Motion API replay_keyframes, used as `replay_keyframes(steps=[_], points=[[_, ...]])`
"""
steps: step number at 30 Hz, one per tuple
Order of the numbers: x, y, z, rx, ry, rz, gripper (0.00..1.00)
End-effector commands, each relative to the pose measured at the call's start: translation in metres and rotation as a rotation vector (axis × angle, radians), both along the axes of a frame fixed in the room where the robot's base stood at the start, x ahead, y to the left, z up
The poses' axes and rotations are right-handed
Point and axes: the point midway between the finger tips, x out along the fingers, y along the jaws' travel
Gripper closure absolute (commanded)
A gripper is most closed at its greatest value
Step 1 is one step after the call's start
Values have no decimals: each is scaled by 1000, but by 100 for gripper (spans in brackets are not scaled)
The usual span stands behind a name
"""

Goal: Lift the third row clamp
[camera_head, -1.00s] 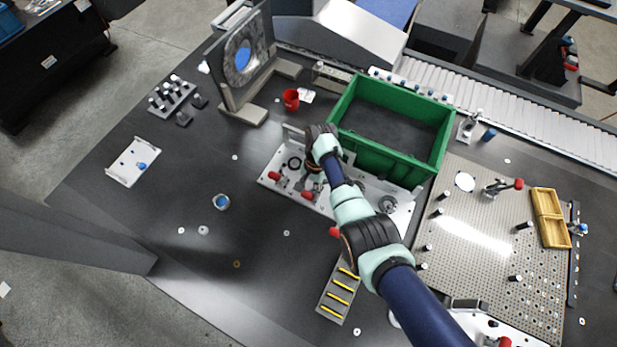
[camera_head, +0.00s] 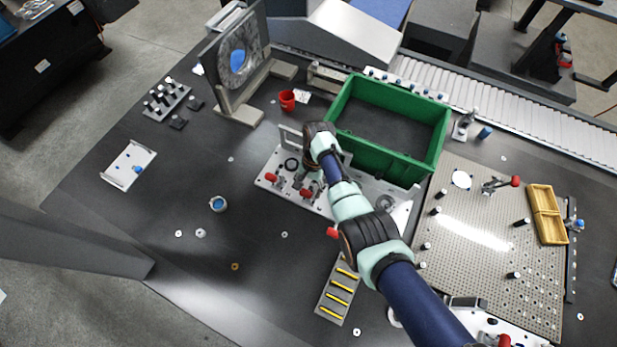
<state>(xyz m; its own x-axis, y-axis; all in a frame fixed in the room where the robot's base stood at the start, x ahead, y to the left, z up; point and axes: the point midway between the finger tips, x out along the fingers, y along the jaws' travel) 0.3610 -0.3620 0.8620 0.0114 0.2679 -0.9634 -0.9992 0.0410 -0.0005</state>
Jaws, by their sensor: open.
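A light grey fixture plate (camera_head: 262,182) lies in the middle of the dark table and carries a row of red-handled toggle clamps. The leftmost clamp (camera_head: 271,177) and the second clamp (camera_head: 305,192) show clearly. A third red handle (camera_head: 333,232) shows at the left edge of my arm; the rest of that clamp is hidden by the arm. My gripper (camera_head: 311,183) points down over the plate, close to the second clamp. It is open, but the fingers are small and dark, and I cannot tell whether they touch the clamp.
A green bin (camera_head: 430,160) stands right behind the plate. A grey holder with yellow strips (camera_head: 338,290) lies in front. A perforated plate (camera_head: 470,270) with posts is at right. A red cup (camera_head: 287,99) and an upright frame (camera_head: 238,105) stand at back left. Table space at front left is mostly clear.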

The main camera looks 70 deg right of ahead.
Motion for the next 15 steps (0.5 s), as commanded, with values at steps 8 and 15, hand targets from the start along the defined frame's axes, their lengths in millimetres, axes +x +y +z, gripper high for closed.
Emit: replay_keyframes(steps=[8,15], points=[[1,-6,19,-1,-2,-1,31],[0,-22,77,-3,-2,-2,31]])
